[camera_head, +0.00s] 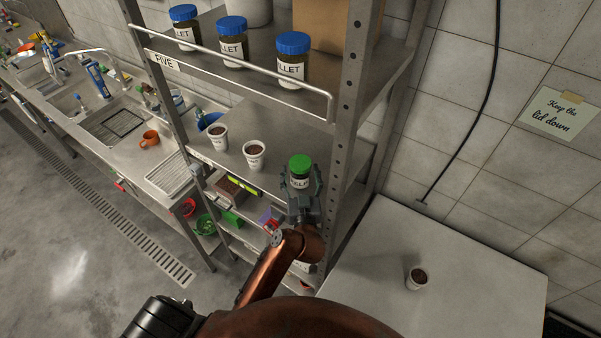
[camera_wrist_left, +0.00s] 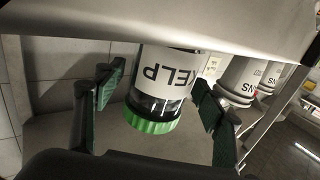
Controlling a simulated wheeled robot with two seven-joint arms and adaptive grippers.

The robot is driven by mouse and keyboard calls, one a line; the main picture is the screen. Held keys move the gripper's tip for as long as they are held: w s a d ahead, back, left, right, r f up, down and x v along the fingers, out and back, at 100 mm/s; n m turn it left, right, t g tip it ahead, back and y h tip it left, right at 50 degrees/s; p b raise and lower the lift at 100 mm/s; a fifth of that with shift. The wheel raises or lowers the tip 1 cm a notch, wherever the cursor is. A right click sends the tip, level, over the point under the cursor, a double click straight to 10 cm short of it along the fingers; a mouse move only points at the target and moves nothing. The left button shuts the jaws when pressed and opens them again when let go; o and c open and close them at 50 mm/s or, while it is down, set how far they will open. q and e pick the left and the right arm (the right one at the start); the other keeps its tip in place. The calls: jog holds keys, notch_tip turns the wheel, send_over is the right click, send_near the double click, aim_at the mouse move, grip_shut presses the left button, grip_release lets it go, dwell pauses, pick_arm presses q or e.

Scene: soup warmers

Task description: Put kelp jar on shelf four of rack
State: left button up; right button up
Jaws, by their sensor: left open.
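The kelp jar (camera_head: 300,168) has a green lid and a white label, and stands upright at the right end of the rack shelf (camera_head: 232,165) below the one labelled FIVE. My left gripper (camera_head: 302,188) reaches in at that jar from the front. In the left wrist view, which is upside down, the kelp jar (camera_wrist_left: 160,90) shows its KELP label between the two open fingers of my left gripper (camera_wrist_left: 160,105). A gap shows on the left-hand finger's side; the other finger is close to the jar, and contact cannot be told. My right gripper is out of view.
Two white cups (camera_head: 254,155) with dark contents stand left of the jar on the same shelf. Blue-lidded jars (camera_head: 232,42) stand on shelf FIVE above, behind a rail (camera_head: 240,75). A rack post (camera_head: 345,130) is close at right.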

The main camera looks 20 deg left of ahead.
aim_at(301, 179)
pick_arm(q)
jog(key=v, duration=0.7)
jog(key=shift+r+b, duration=0.15)
jog(key=shift+b, duration=0.25)
jog(key=shift+s+d, duration=0.15)
jog(key=shift+s, duration=0.05)
jog(key=shift+d, duration=0.1)
